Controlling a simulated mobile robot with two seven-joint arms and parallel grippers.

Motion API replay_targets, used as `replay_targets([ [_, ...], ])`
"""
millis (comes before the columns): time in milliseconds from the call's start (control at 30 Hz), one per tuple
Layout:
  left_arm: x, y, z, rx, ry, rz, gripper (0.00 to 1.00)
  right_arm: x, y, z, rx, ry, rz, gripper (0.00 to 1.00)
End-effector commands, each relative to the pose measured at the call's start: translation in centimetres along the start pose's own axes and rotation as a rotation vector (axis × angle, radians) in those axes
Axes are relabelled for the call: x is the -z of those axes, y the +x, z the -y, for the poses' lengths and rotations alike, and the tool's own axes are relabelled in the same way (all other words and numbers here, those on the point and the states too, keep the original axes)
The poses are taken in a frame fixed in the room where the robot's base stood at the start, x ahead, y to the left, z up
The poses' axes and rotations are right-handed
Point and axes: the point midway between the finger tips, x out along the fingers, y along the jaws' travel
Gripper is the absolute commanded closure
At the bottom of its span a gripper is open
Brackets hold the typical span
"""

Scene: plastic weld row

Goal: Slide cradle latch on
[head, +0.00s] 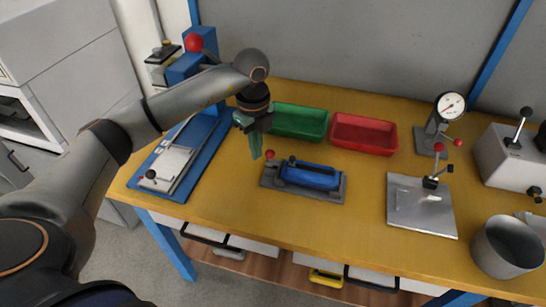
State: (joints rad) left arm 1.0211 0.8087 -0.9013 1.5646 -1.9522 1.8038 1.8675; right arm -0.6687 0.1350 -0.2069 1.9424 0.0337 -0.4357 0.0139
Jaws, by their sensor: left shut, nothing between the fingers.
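A dark grey cradle (333,195) sits on the yellow workbench with a blue part (310,176) lying in it. A small red-ball knob (269,154) stands at the cradle's left end, and a dark knob (292,158) is close beside it. I cannot tell which of these is the latch, or its position. My left gripper (256,153) points down just left of the red knob, its greenish fingers shut and empty. It appears above the bench; whether it touches the knob is unclear. My right gripper is not in view.
A green bin (300,110) and a red bin (365,122) stand behind the cradle. A blue-based press (205,165) is to the left. A clamp plate (405,215), a dial gauge (450,106) and a grey bucket (497,247) are to the right. Bench in front of the cradle is clear.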

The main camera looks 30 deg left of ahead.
Motion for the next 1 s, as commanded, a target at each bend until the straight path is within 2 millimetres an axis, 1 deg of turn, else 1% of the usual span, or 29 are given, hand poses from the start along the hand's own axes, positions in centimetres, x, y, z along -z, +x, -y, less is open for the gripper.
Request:
replay_targets([
  [167,0.3,-0.1,0.1,0.0,0.001,-0.001,1.0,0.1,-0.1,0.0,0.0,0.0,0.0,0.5],
  [433,1.4,-0.1,0.8,0.0,0.0,-0.001,1.0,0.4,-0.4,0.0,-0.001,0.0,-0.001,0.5],
  [900,1.8,-0.1,1.0,0.0,0.001,0.0,1.0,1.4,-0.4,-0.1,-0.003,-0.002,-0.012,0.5],
  [1000,1.8,0.0,1.0,0.001,0.0,0.0,1.0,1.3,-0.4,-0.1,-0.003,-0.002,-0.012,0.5],
])
